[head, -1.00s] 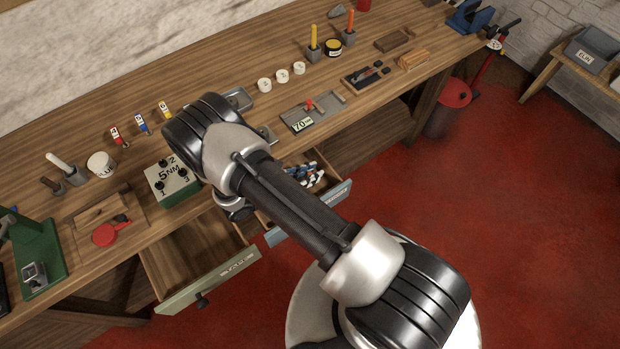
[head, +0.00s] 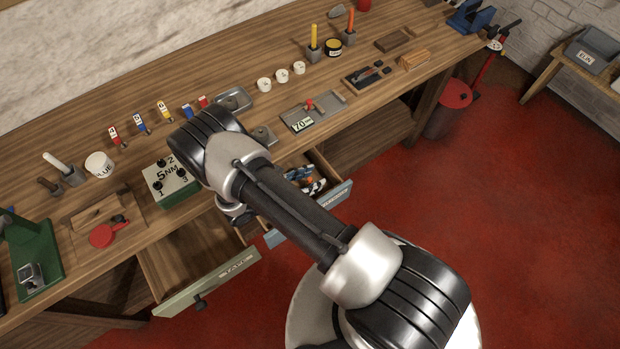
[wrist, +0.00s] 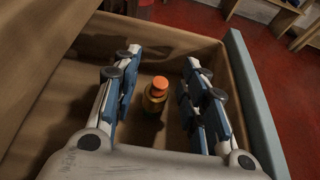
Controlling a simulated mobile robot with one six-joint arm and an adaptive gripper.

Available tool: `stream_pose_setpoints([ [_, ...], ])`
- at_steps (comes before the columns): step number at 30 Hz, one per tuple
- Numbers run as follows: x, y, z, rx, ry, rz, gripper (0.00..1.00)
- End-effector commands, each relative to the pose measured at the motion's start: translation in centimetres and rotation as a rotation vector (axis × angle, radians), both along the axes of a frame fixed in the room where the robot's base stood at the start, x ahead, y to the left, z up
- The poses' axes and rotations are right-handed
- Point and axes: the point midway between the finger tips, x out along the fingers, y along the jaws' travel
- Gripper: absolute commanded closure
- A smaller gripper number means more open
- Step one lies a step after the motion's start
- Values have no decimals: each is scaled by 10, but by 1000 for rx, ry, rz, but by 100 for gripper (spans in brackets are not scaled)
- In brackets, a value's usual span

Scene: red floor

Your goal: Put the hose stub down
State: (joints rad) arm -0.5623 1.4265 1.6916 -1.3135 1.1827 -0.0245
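A small piece with an orange top and a dark brass-coloured body (wrist: 156,92) stands in the open drawer with the blue-grey front (wrist: 253,95); I take it for the hose stub, but cannot be sure. My gripper (wrist: 157,90) is open, its blue-padded fingers on either side of the piece with a visible gap on both sides. In the head view my gripper (head: 312,181) is at the same drawer (head: 335,196), partly hidden behind my arm.
Another open drawer (head: 222,283), with a pale green front, is to the left. On the bench above are a green 5NM box (head: 170,186), a grey tray marked 70 (head: 318,112) and white cups (head: 282,76). Drawer walls stand close around my gripper.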

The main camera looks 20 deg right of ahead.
Motion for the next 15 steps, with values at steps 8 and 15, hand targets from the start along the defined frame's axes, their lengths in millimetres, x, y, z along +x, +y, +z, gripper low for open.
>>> stream_pose_setpoints([
  [8,0,0,4,0,0,0,60],
  [15,-10,38,20,1,-3,6,60],
])
